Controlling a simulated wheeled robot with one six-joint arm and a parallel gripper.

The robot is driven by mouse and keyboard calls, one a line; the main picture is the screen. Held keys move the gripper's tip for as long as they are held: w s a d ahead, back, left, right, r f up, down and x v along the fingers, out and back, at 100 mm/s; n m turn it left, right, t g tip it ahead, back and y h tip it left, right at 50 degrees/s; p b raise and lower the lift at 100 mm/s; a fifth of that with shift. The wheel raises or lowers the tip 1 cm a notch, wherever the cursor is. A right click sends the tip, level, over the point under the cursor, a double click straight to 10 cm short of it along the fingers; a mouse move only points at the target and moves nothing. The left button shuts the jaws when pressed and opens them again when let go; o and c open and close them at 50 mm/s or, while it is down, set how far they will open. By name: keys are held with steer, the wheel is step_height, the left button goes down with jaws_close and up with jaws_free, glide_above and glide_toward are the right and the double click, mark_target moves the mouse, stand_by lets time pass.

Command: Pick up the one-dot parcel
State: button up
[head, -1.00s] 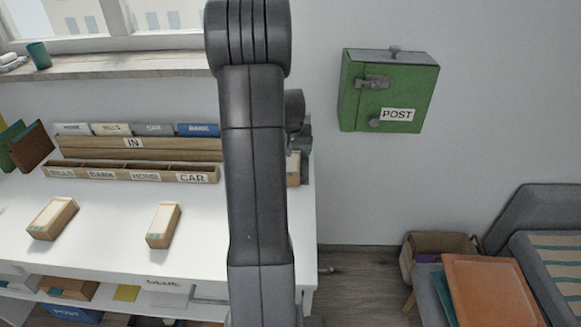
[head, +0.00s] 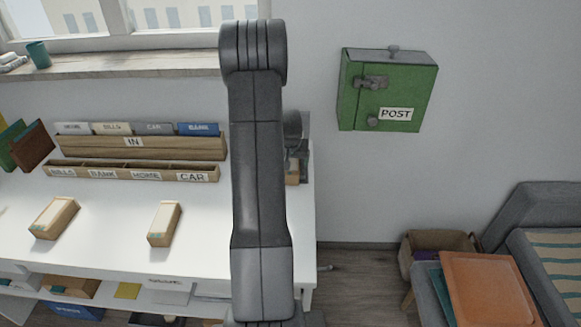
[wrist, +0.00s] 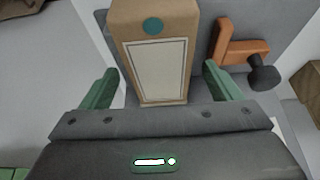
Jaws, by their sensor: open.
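The one-dot parcel is a brown box with a single teal dot and a pale framed label (wrist: 155,70), seen at the top middle of the wrist view. My gripper (wrist: 160,78) is open, with one green finger on each side of the parcel's near end. Gaps show between the fingers and the parcel, and nothing is gripped. In the head view my arm hides most of the gripper, and only a small brown part of a box (head: 292,179) shows beside it at the desk's right end.
An orange holder (wrist: 240,45) with a dark knob (wrist: 264,76) stands close right of the parcel. Two other boxes (head: 54,218) (head: 164,224) lie on the white desk (head: 110,240). A labelled wooden sorter (head: 130,173) stands behind them. A green POST box (head: 388,90) hangs on the wall.

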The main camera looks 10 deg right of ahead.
steer(key=c, duration=1.3)
steer(key=shift+r, duration=0.15)
